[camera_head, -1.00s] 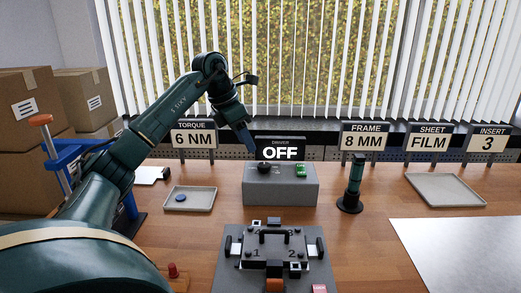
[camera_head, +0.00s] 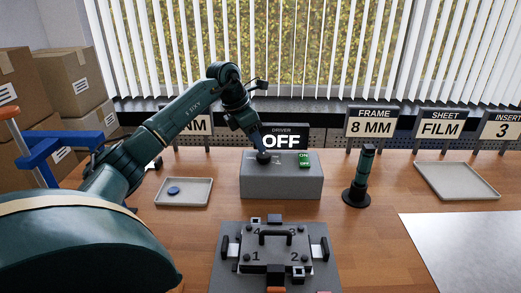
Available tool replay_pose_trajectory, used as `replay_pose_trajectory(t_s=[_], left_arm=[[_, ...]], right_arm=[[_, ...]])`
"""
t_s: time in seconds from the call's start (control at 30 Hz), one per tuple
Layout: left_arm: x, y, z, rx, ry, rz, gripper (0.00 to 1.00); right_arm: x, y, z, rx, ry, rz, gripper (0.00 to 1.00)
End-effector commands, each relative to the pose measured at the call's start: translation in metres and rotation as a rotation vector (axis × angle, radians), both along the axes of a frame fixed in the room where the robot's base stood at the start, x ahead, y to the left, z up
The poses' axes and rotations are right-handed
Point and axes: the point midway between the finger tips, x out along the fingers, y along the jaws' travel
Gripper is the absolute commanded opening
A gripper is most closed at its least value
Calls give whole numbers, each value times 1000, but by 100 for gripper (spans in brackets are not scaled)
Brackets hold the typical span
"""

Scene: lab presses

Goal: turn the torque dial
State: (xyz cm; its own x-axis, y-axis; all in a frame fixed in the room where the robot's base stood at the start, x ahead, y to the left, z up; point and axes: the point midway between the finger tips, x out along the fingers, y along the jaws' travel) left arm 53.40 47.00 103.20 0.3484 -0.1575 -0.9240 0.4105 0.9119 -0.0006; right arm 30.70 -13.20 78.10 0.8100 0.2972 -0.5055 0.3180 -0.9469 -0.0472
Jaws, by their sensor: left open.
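A grey driver box (camera_head: 281,182) stands on the table at the middle back. Its screen (camera_head: 286,138) reads DRIVER OFF. A black torque dial (camera_head: 263,157) sits on the left of its top. A green ON/OFF switch (camera_head: 304,159) sits on the right of its top. My left gripper (camera_head: 260,146) points down right at the dial. Its fingertips overlap the dial, and I cannot tell whether they touch it. The torque sign (camera_head: 197,127) is mostly hidden behind my left arm. My right gripper is not in view.
A tray with a blue disc (camera_head: 183,192) is left of the box. A dark green driver in a stand (camera_head: 359,180) is to the right. A fixture plate (camera_head: 226,262) lies in front. An empty tray (camera_head: 458,182) and FRAME, SHEET and INSERT signs are at right. Cartons stand at left.

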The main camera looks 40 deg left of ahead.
Motion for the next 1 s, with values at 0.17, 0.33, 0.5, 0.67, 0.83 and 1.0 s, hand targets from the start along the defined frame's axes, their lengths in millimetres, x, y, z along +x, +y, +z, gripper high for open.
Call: replay_pose_trajectory(t_s=[0.17, 0.33, 0.5, 0.67, 0.83, 1.0], left_arm=[[11, -5, -27, -2, 1, 0, 46], [15, -7, -40, -1, -1, 0, 46], [17, -7, -43, 0, -1, 0, 46], [16, -7, -43, 1, 0, 0, 46], [16, -7, -43, 1, 0, 0, 32], [16, -7, -43, 1, 0, 0, 19]], right_arm=[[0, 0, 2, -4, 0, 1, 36], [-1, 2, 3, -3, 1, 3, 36], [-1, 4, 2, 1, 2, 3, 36], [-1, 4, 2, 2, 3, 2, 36], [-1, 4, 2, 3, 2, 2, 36], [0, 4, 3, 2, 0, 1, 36]])
